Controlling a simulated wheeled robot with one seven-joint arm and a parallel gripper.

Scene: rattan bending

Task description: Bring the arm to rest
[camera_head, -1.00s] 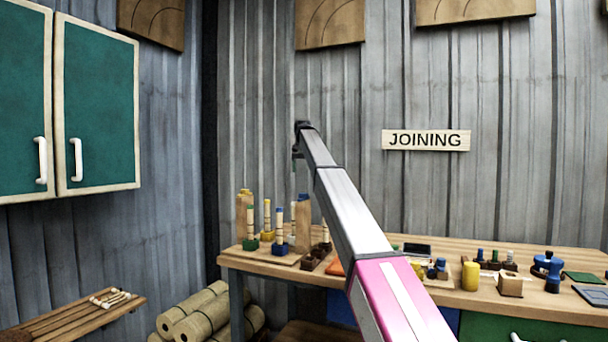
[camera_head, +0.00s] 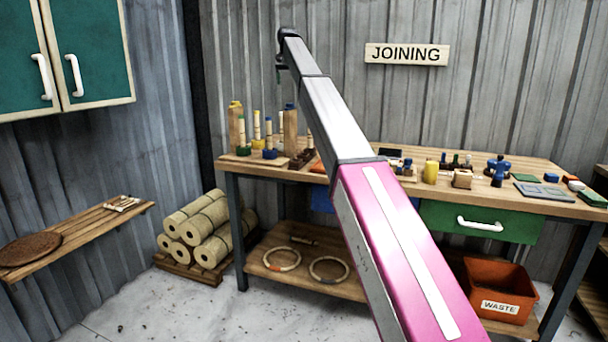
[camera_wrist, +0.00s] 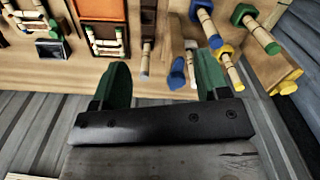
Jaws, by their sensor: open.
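My arm reaches up and away over the workbench (camera_head: 500,183) in the head view. My gripper (camera_head: 279,78) hangs at its far end, small and dark, above the left part of the bench. In the wrist view my gripper (camera_wrist: 163,78) shows two green fingers set wide apart, with nothing held between them. Beyond the fingers lie the bench top and several rattan pieces with coloured ends, including a blue-ended one (camera_wrist: 178,75). The gripper appears apart from them.
On the bench are a wooden stand with coloured pegs (camera_head: 268,140), a yellow cylinder (camera_head: 431,172) and small parts. Below are rattan rings (camera_head: 329,269) and an orange waste bin (camera_head: 500,290). Rolled bundles (camera_head: 200,235) and a slatted shelf (camera_head: 85,232) stand left. Floor is clear in front.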

